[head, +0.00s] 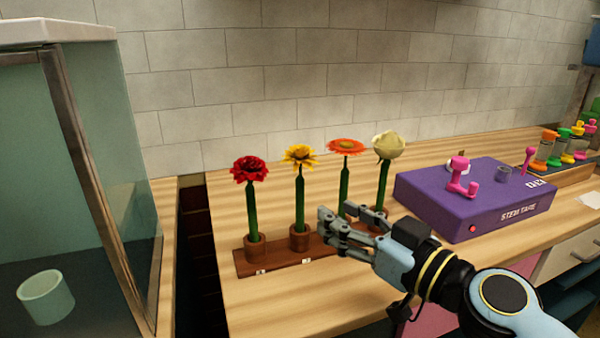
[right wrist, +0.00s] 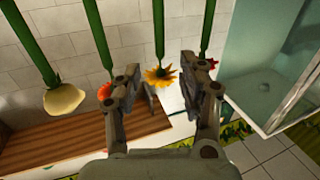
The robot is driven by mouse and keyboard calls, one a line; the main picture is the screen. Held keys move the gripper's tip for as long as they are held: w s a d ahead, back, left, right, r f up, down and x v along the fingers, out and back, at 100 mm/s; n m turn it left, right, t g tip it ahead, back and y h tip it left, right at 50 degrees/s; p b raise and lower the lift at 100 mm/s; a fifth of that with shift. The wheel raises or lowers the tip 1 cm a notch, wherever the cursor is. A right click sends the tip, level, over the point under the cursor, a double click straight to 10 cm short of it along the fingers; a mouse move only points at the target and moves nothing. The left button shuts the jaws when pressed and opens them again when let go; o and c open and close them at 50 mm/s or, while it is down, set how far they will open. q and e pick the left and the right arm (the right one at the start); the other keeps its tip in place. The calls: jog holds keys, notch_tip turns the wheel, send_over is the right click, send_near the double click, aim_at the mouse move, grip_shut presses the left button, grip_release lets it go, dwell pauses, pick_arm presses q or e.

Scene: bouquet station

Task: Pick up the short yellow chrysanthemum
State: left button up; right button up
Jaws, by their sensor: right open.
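The yellow chrysanthemum (head: 299,156) stands upright on a green stem in the second cup from the left of a wooden rack (head: 246,265). My right gripper (head: 322,221) is open and empty, to the right of the lower part of its stem and apart from it. In the right wrist view the flowers appear upside down. There the yellow chrysanthemum (right wrist: 160,76) shows between the two open fingers (right wrist: 160,78), farther off than the fingertips. My left gripper is not in view.
A red flower (head: 249,169) stands left of the yellow one; an orange flower (head: 346,146) and a cream flower (head: 388,145) stand close on its right. A purple box (head: 470,203) with a pink clamp sits farther right. A glass cabinet (head: 130,160) stands left. The front tabletop (head: 290,300) is clear.

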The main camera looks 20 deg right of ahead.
aim_at(303, 195)
jog(key=p+x, duration=0.1)
jog(key=x, duration=0.4)
jog(key=p+x, duration=0.2)
jog(key=x, duration=0.3)
jog(key=shift+w+a+f, duration=0.1)
jog(key=shift+w+f, duration=0.15)
jog(key=shift+w, duration=0.15)
grip_shut()
